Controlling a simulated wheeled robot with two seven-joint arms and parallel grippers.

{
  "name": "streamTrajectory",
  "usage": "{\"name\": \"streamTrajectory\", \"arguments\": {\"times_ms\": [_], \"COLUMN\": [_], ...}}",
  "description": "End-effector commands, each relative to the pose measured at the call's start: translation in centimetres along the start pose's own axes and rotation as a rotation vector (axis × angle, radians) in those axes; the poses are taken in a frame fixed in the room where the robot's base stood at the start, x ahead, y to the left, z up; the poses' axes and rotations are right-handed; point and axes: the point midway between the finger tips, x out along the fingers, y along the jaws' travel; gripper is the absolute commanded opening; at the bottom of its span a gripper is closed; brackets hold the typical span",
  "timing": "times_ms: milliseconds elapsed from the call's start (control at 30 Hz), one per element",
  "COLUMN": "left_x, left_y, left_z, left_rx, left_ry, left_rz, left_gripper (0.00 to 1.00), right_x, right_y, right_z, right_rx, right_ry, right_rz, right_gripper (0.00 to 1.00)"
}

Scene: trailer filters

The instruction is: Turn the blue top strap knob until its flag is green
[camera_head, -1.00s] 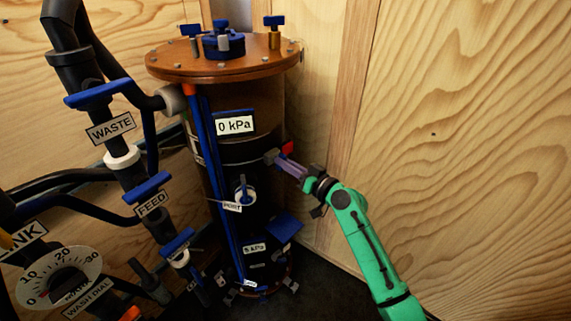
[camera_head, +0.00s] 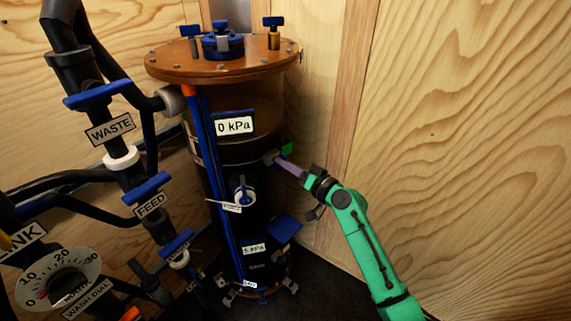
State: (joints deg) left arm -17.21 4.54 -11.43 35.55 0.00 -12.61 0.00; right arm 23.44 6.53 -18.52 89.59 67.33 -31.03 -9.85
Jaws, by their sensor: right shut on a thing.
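My right gripper (camera_head: 273,158) reaches in from the lower right and is shut at the right side of the tall dark tank (camera_head: 262,190), at the height of its upper strap. The top strap knob is between its fingers and mostly hidden by them, so I cannot make out its blue colour. The small flag (camera_head: 287,148) just above the fingers is green. My left gripper is not in view.
The tank's orange-brown lid (camera_head: 170,68) carries several blue-handled fittings. A 0 kPa sign (camera_head: 234,125) is on its front. Dark pipes with blue WASTE and FEED handles (camera_head: 147,186) crowd the left. A plywood wall (camera_head: 460,130) stands at the right.

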Motion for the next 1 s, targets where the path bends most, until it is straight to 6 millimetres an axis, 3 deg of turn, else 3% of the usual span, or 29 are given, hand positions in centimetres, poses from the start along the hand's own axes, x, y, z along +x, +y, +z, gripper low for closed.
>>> {"name": "streamTrajectory", "arguments": {"times_ms": [33,100,400,533,667,1000], "left_x": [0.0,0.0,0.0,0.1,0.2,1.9], "left_y": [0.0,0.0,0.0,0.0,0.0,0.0], "left_z": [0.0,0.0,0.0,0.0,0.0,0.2], "left_rx": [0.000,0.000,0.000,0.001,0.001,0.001], "left_ry": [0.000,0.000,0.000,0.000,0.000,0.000], "left_rz": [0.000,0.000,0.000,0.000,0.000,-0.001], "left_gripper": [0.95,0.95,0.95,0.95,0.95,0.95], "right_x": [0.0,0.0,-0.1,-1.0,-3.5,-12.5], "right_y": [0.0,0.0,0.0,0.2,0.2,0.3], "right_z": [0.1,0.1,0.0,0.1,0.2,0.4], "right_rx": [0.000,0.000,-0.001,-0.002,-0.003,-0.002], "right_ry": [-0.001,-0.001,0.000,0.000,-0.002,-0.004], "right_rz": [0.001,0.001,0.001,0.002,0.003,0.003], "right_gripper": [0.19,0.45,0.45,0.45,0.45,0.45]}}
